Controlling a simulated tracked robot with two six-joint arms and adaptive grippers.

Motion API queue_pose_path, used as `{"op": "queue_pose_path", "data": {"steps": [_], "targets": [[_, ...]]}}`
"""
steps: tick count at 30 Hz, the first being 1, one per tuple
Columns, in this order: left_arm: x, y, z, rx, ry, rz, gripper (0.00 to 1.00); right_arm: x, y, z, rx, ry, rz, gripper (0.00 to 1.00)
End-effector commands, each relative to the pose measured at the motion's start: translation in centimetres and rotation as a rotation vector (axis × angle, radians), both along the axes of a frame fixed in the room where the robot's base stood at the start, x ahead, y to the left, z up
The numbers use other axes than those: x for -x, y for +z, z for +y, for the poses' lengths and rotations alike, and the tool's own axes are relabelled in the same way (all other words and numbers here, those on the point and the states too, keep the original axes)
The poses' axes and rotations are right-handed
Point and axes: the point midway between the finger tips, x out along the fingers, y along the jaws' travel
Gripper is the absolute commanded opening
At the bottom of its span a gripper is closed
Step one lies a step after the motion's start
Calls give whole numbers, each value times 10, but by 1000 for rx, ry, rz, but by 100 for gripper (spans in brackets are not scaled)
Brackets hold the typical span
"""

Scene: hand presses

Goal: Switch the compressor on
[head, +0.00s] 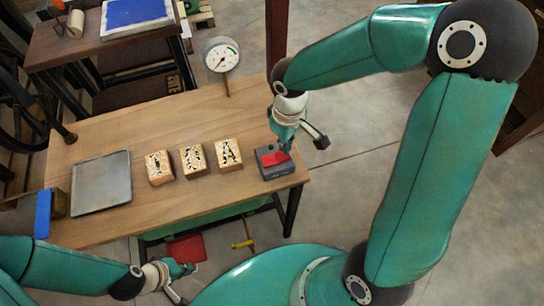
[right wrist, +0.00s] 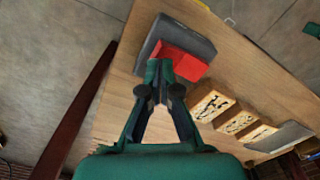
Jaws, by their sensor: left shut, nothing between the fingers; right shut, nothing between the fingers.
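A dark grey switch box (head: 284,172) with a red rocker (head: 275,158) sits at the right front corner of the wooden table. The box (right wrist: 150,45) and its red rocker (right wrist: 181,64) also show in the right wrist view. My right gripper (head: 285,147) is shut and empty, pointing down at the rocker. Its fingertips (right wrist: 159,72) overlap the rocker's edge in the right wrist view; I cannot tell whether they touch it. My left gripper (head: 188,269) is shut and empty, low in front of the table. A round gauge (head: 221,56) stands at the table's back edge.
Three carved wooden blocks (head: 193,160) stand in a row left of the box. A grey metal plate (head: 101,183) lies further left, near a blue piece (head: 43,213). The wooden table (head: 165,115) is clear behind the blocks. A dark red post (head: 276,35) rises behind.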

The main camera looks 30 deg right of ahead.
Motion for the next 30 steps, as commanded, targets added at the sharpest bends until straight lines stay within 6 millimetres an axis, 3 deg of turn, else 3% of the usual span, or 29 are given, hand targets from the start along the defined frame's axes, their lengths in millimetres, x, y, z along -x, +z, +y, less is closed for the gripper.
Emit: {"op": "queue_pose_path", "data": {"steps": [30], "targets": [[0,-15,0,0,0,0,0,0,-16,1,0,2,0,0]]}}
